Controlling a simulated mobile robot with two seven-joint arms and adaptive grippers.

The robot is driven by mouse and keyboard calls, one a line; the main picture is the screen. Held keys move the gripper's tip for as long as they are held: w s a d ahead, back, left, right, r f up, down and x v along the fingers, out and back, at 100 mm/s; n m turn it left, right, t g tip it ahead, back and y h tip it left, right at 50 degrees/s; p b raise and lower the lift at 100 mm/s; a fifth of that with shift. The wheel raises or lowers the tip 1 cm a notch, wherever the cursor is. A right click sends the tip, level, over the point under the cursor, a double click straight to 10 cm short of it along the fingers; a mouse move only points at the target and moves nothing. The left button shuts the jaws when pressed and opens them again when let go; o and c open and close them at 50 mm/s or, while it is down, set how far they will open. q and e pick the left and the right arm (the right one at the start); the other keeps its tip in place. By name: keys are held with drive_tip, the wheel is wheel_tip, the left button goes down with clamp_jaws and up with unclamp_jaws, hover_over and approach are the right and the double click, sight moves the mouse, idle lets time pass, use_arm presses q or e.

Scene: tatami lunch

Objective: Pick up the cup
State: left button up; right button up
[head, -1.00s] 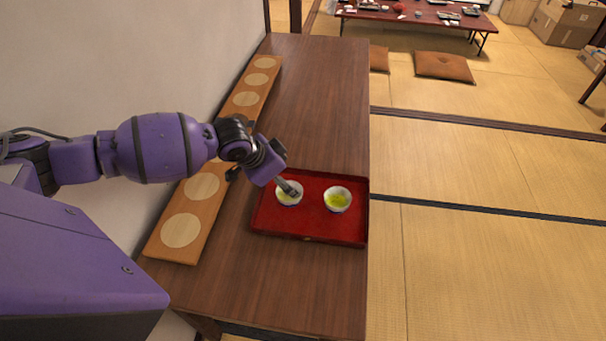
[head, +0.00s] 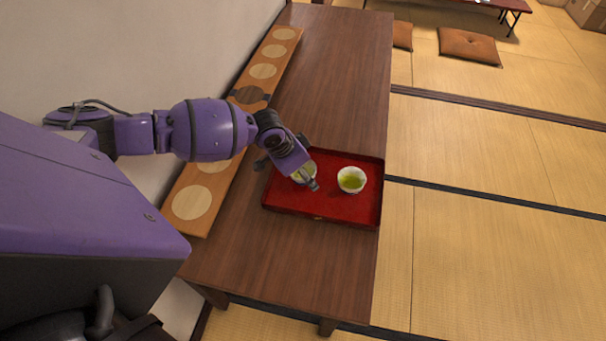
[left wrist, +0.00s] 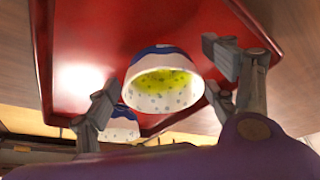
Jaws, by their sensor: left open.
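Two white cups with yellow-green tea stand on a red tray. The left cup (head: 300,176) is partly hidden behind my left gripper (head: 312,182) in the head view. The right cup (head: 352,179) is in full view, apart from the gripper. In the left wrist view, one cup (left wrist: 163,92) with a blue band sits between the two open fingers of my left gripper (left wrist: 168,78), with gaps on both sides. The other cup (left wrist: 121,122) is partly hidden behind the left finger. My right gripper is not in view.
The red tray (head: 320,212) lies near the right edge of the brown wooden table (head: 325,95). A long board with pale round discs (head: 193,202) runs along the wall side. The table beyond the tray is clear. An orange cushion (head: 469,46) lies on the floor.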

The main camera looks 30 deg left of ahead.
use_arm(q)
drive_tip(key=shift+c, duration=0.5)
drive_tip(key=c, duration=1.2)
drive_tip(key=shift+c, duration=0.2)
drive_tip(key=shift+r, duration=0.1)
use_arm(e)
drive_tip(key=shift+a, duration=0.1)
use_arm(q)
drive_tip(key=shift+r, duration=0.1)
